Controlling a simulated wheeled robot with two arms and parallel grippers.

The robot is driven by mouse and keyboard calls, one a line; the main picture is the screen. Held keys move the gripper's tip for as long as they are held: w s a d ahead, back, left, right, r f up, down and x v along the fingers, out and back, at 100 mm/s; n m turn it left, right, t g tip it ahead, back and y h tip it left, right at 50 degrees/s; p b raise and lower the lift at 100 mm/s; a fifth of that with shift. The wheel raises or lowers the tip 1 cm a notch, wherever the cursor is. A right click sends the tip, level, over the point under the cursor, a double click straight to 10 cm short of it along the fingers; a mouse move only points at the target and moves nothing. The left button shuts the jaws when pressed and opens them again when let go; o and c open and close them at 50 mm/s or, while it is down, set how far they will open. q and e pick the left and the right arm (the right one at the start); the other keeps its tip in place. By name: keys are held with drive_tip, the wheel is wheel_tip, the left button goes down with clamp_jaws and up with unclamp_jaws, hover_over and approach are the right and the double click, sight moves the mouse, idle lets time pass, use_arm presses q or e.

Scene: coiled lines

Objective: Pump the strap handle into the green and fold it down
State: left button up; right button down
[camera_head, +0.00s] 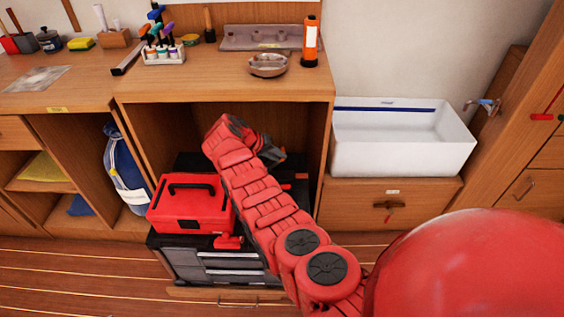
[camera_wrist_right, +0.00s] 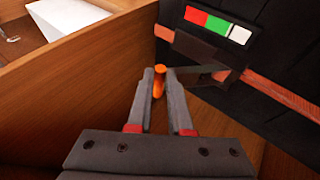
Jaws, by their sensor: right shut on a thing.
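My right gripper (camera_wrist_right: 160,85) is shut on the orange strap handle (camera_wrist_right: 159,78), which stands between its fingertips in the right wrist view. A dark ratchet body with a grey lever sits just beyond the fingertips. Above it is a gauge (camera_wrist_right: 217,25) with red, green and white bands; I cannot make out a pointer. An orange strap (camera_wrist_right: 280,98) runs from the ratchet across a black case. In the head view my right gripper (camera_head: 277,156) reaches into the open bay under the counter, and my arm hides most of the strap. My left gripper is not in view.
A red toolbox (camera_head: 190,204) sits on a dark drawer unit (camera_head: 190,262) left of my arm. Wooden bay walls stand close around the gripper. A white sink (camera_head: 400,150) is to the right. The counter above holds a metal bowl (camera_head: 268,66) and an orange bottle (camera_head: 310,42).

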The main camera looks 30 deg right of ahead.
drive_tip(key=shift+w+a+r+b, duration=0.1)
drive_tip(key=shift+w+a+b, duration=0.2)
drive_tip(key=shift+a+b, duration=0.4)
drive_tip(key=shift+w+a+r+b, duration=0.15)
drive_tip(key=shift+w+a+b, duration=0.2)
drive_tip(key=shift+a+b, duration=0.4)
drive_tip(key=shift+w+a+r+b, duration=0.1)
drive_tip(key=shift+w+a+b, duration=0.2)
drive_tip(key=shift+a+b, duration=0.4)
drive_tip(key=shift+a, duration=0.1)
drive_tip(key=c, duration=1.1)
unclamp_jaws()
drive_tip(key=shift+f, duration=0.15)
drive_tip(key=shift+c, duration=0.2)
drive_tip(key=o, duration=0.3)
drive_tip(key=shift+w+f, duration=0.1)
drive_tip(key=shift+w, duration=0.05)
drive_tip(key=shift+d+r, duration=0.25)
drive_tip(key=shift+r, duration=0.15)
drive_tip(key=p+v, duration=0.2)
drive_tip(key=v, duration=1.5)
